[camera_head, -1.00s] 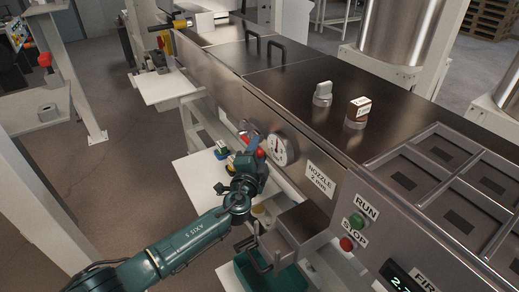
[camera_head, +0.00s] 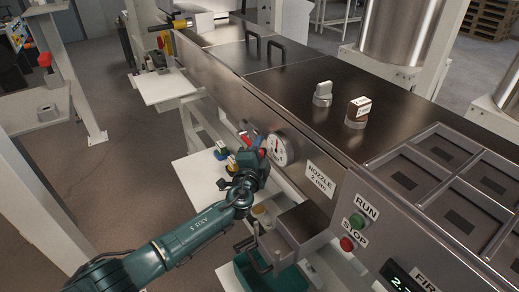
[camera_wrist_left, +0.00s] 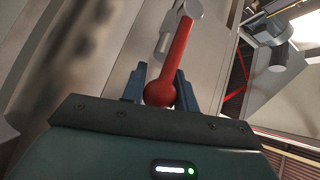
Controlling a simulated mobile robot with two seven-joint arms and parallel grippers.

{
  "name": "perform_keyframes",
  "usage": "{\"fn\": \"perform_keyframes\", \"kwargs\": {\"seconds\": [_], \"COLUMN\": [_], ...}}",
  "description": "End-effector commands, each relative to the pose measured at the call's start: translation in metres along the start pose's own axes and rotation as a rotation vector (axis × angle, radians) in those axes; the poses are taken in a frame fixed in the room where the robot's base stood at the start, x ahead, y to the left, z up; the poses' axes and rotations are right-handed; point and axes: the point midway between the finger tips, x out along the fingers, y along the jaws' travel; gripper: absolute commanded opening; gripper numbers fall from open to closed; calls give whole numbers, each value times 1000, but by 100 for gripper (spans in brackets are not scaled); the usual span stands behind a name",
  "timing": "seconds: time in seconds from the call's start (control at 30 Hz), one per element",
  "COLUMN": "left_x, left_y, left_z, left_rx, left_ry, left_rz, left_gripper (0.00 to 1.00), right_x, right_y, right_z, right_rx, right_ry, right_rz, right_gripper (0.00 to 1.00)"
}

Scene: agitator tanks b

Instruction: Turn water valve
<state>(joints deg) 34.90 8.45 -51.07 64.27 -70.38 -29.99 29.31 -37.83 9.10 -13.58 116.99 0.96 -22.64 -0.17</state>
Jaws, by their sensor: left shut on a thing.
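The water valve has a red lever handle with a round knob at its end (camera_wrist_left: 168,75). In the left wrist view the lever runs up from the knob to a pale metal hub. My left gripper (camera_wrist_left: 160,88) has its two blue fingers on either side of the knob and is shut on it. In the head view the red handle (camera_head: 262,151) shows only in part at the machine's front, and my left gripper (camera_head: 256,148) hides much of it. My right gripper is not in view.
A round white gauge (camera_head: 280,150) sits just right of the valve. A "NOZZLE 2 mm" label (camera_head: 319,178), a green RUN button (camera_head: 357,221) and a red STOP button (camera_head: 347,244) are farther right. A white shelf (camera_head: 196,178) with small coloured items lies below left.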

Motion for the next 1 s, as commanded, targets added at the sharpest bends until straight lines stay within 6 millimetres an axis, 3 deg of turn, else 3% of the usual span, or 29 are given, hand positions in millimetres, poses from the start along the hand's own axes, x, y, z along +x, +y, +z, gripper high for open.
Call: {"fn": "perform_keyframes", "kwargs": {"seconds": [0.13, 0.33, 0.53, 0.77, 0.97, 1.0], "left_x": [0, 0, 0, 0, 0, 0], "left_y": [0, 0, -12, -11, -10, -11], "left_z": [0, 0, -2, -2, -2, -2], "left_rx": [0, -1, -56, -91, -90, -90], "left_ry": [-1, -1, -19, -26, -25, -25], "left_rz": [0, 1, 53, 84, 83, 83], "left_gripper": [0, 0, 0, 0, 0, 32], "right_x": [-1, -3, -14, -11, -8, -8], "right_y": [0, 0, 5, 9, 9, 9], "right_z": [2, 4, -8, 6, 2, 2], "right_rx": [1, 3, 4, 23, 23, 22], "right_ry": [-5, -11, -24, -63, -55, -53], "right_rz": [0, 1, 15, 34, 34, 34], "right_gripper": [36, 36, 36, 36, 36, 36]}}
